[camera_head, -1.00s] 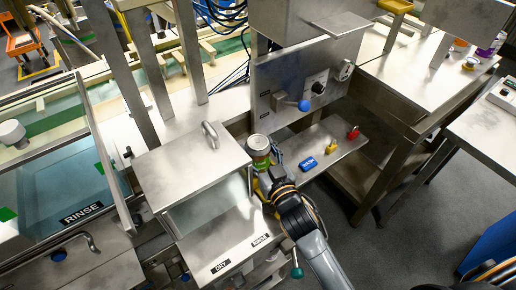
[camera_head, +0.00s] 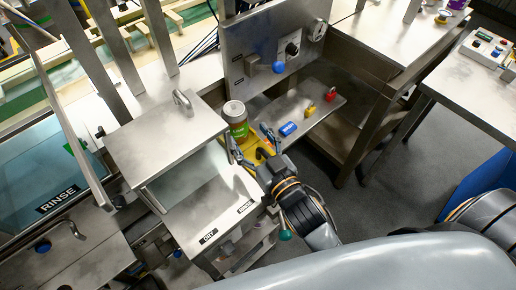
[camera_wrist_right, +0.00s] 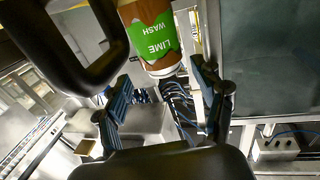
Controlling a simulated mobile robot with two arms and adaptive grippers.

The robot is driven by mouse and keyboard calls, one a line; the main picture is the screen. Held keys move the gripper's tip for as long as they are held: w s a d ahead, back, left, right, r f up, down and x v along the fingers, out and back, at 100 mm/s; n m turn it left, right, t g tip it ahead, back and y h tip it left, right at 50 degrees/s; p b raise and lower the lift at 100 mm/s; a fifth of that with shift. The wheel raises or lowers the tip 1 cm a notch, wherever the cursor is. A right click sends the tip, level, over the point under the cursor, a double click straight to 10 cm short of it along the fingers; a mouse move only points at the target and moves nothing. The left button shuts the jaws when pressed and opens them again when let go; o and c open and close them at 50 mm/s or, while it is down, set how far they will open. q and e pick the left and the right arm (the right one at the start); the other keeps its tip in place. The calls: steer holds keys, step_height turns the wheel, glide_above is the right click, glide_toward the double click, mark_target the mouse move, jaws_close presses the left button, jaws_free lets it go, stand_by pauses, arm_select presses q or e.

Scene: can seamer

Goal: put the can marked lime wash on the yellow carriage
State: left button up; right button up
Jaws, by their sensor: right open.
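The can marked lime wash (camera_head: 236,115), brown and white with a green label, stands upright at the yellow carriage (camera_head: 258,148), beside the steel hood. It appears to rest on the carriage, but its base is partly hidden. In the right wrist view the can (camera_wrist_right: 152,38) shows its LIME WASH label upside down. My right gripper (camera_head: 250,139) is open, with its fingers spread on the near side of the can and nothing between them. Its two fingers also show apart in the wrist view (camera_wrist_right: 166,84). My left gripper is not in view.
The lidded steel box (camera_head: 165,138) stands close on the left. A panel with a blue knob (camera_head: 278,67) rises behind. A blue tag (camera_head: 288,128), a yellow padlock (camera_head: 310,110) and a red padlock (camera_head: 331,94) lie on the shelf to the right.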

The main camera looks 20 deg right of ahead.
steer(key=shift+s+d, duration=0.2)
steer(key=shift+s, duration=0.75)
steer(key=shift+s+d, duration=0.15)
steer(key=shift+s, duration=0.8)
